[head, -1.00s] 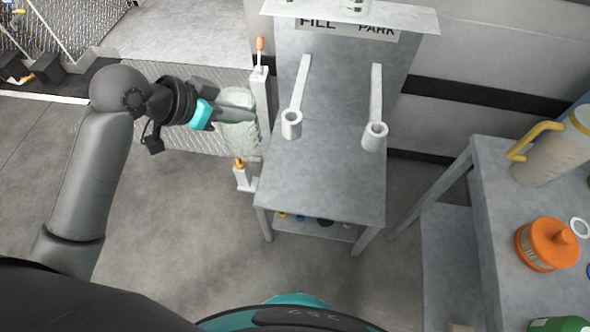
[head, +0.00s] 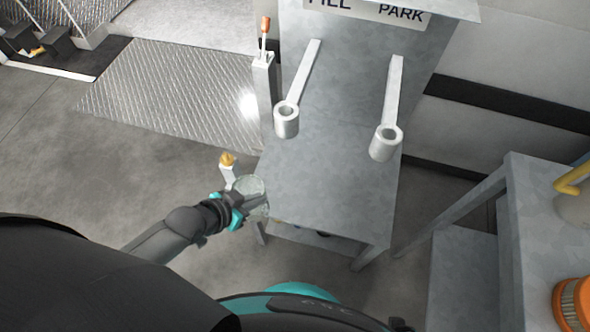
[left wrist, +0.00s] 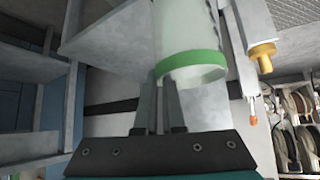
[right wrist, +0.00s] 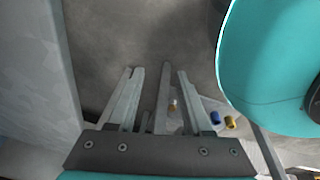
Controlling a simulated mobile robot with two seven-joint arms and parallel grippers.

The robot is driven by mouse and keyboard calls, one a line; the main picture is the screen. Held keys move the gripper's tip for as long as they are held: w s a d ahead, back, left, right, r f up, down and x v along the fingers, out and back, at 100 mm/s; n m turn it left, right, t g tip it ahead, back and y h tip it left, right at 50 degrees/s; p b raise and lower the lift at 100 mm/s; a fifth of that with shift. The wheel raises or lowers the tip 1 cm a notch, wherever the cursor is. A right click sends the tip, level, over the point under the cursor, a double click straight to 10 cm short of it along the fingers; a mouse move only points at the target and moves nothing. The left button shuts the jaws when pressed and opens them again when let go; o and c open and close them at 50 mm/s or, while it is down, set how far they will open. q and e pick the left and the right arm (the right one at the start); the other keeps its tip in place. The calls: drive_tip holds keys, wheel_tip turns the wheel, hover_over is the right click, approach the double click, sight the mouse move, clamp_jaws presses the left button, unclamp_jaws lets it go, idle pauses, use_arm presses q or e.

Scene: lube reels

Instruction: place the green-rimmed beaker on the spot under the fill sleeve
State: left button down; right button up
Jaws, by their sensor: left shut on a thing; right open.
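My left gripper (head: 246,203) is shut on the green-rimmed beaker (head: 254,186), a pale clear cup, at the near left corner of the metal stand (head: 330,180). In the left wrist view the beaker (left wrist: 190,30) shows its green rim close to the fingertips (left wrist: 160,95). The fill sleeve (head: 286,122) is a grey ring on an arm above the stand's left side, under the FILL sign. The stand top below it looks bare. My right gripper (right wrist: 150,95) is open and empty in the right wrist view.
The park sleeve (head: 385,144) hangs over the stand's right side. A post with an orange-tipped lever (head: 264,70) and a yellow-tipped fitting (head: 228,160) stand along the left edge. A side table (head: 540,230) at right carries an orange-lidded container (head: 573,305).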

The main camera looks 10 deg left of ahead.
use_arm(q)
drive_tip(key=w+d+f+b, duration=0.1)
drive_tip(key=w+d+b, duration=0.2)
drive_tip(key=w, duration=0.3)
drive_tip(key=w+d+f+b, duration=0.2)
drive_tip(key=w+d+b, duration=0.1)
drive_tip(key=w, duration=0.4)
drive_tip(key=shift+d+f, duration=0.25)
use_arm(e)
drive_tip(key=w+a+r, duration=0.7)
drive_tip(key=w, duration=0.1)
drive_tip(key=shift+w+a+r+y, duration=0.15)
drive_tip(key=shift+w+r+y, duration=0.1)
drive_tip(key=shift+r+y, duration=0.15)
use_arm(q)
drive_tip(key=shift+w, duration=0.1)
drive_tip(key=c, duration=1)
unclamp_jaws()
use_arm(e)
drive_tip(key=shift+r, duration=0.1)
